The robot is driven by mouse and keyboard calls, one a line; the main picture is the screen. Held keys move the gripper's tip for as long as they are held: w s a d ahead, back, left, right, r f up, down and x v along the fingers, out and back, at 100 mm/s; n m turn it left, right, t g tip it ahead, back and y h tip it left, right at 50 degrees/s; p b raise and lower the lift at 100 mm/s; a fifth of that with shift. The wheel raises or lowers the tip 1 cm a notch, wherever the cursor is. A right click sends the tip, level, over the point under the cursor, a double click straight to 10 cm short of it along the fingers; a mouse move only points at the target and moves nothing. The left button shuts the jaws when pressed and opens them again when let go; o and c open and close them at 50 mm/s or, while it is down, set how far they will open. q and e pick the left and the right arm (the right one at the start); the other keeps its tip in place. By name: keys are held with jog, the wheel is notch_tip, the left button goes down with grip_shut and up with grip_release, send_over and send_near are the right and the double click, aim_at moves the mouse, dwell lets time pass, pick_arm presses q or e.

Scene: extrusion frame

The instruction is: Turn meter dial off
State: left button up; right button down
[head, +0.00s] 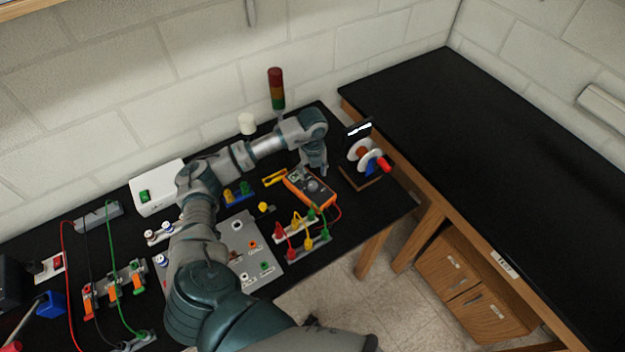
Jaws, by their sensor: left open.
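The orange-edged meter (325,202) lies on the black bench. Its grey face and round dial (313,186) point up. Red and green leads run from its lower end. My left gripper (317,172) points down just above the far part of the meter, close to the dial. It is open, with nothing visible between its fingers. It hides part of the meter's upper right side. I cannot tell whether the fingers touch the dial. My right gripper is out of view.
A spool stand (358,178) with white discs and a red tip stands right of the meter. A red-green signal tower (276,88) stands behind. Yellow pliers (274,177) lie to the left. Clip leads (308,242) lie in front. The right-hand bench (480,150) is mostly clear.

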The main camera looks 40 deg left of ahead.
aim_at(312, 184)
pick_arm(q)
notch_tip(312, 184, up, 5)
jog(key=shift+r, duration=0.1)
dwell(0.7)
